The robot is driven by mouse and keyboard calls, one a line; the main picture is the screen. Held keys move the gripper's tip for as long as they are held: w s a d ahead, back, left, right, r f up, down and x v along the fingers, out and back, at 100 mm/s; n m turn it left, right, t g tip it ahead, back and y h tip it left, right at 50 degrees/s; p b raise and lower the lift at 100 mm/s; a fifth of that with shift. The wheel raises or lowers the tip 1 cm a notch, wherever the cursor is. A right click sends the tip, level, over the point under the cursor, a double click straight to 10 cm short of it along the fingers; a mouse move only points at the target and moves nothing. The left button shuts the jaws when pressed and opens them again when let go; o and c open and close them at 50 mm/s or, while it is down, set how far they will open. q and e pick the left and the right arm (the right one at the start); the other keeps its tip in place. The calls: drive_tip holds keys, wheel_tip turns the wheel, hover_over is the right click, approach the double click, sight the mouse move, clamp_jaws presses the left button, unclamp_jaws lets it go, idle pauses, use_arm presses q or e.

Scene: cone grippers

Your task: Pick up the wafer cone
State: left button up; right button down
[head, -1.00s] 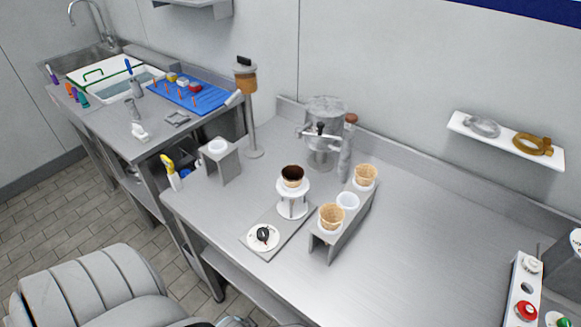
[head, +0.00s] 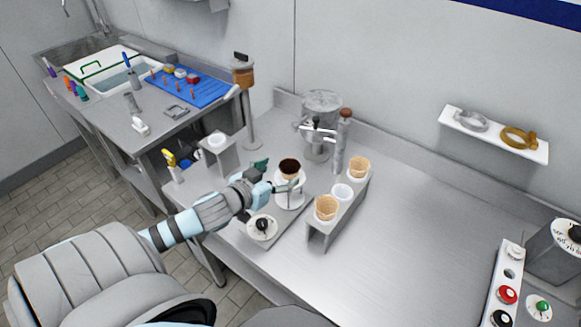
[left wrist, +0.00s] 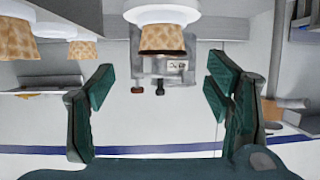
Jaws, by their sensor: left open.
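A wafer cone with a dark chocolate rim (head: 290,167) sits upright in a white ring stand (head: 290,199). My left gripper (head: 271,177) is open beside it, on its left in the head view. In the left wrist view, which looks upside down, the cone (left wrist: 165,39) is ahead of the open green fingers (left wrist: 158,105), roughly centred between them and not gripped. Two plain wafer cones stand in a grey rack to the right, a front one (head: 326,207) and a back one (head: 359,167). My right gripper is not in view.
A white cup ring (head: 342,191) sits between the rack's cones. A small plate with a dark knob (head: 262,227) lies before the stand. A metal machine (head: 320,105) stands behind. Buttons (head: 507,294) are at the far right.

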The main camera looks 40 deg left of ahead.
sight(288, 167)
use_arm(q)
drive_tip(key=b+x, duration=0.1)
drive_tip(key=x, duration=0.6)
drive_tip(key=shift+f, duration=0.1)
drive_tip(key=shift+s+a, duration=0.1)
drive_tip(key=c, duration=0.9)
